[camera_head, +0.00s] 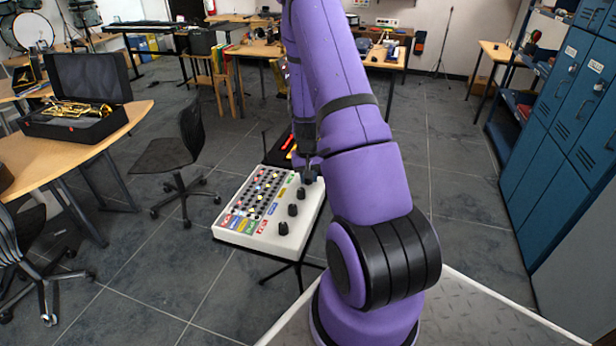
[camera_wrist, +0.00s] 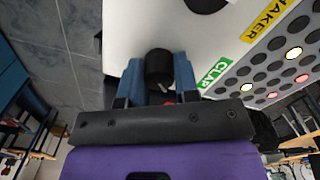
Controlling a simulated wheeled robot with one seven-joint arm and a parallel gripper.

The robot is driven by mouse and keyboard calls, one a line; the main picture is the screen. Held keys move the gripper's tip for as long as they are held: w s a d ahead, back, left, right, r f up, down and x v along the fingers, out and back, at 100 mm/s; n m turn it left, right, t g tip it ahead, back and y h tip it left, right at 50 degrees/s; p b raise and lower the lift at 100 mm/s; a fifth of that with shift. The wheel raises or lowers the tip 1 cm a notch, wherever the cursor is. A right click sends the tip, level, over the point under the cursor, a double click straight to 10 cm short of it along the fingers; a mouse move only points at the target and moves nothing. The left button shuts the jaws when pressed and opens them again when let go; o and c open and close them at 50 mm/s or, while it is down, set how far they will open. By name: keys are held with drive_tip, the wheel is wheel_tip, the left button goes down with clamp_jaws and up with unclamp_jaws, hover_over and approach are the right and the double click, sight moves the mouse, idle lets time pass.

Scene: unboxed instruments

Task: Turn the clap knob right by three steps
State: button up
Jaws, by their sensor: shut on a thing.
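The clap knob (camera_wrist: 159,64) is a black round knob on the white drum machine, beside the green CLAP label (camera_wrist: 215,76) in the wrist view. My gripper (camera_wrist: 160,75) has its two blue fingers on either side of the knob, shut on it. In the head view my gripper (camera_head: 308,172) is at the far right corner of the white drum machine (camera_head: 262,238), partly hidden by my purple arm.
A yellow label (camera_wrist: 277,20) marks the neighbouring knob (camera_wrist: 206,3). A black chair (camera_head: 175,150) stands left; blue lockers (camera_head: 570,130) stand right.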

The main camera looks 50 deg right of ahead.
drive_tip(key=m, duration=0.4)
drive_tip(key=shift+m, duration=2.1)
drive_tip(key=o, duration=0.9)
drive_tip(key=shift+r, duration=0.15)
wheel_tip(320, 180, up, 11)
drive_tip(key=shift+w+f, duration=0.15)
drive_tip(key=shift+f, duration=0.05)
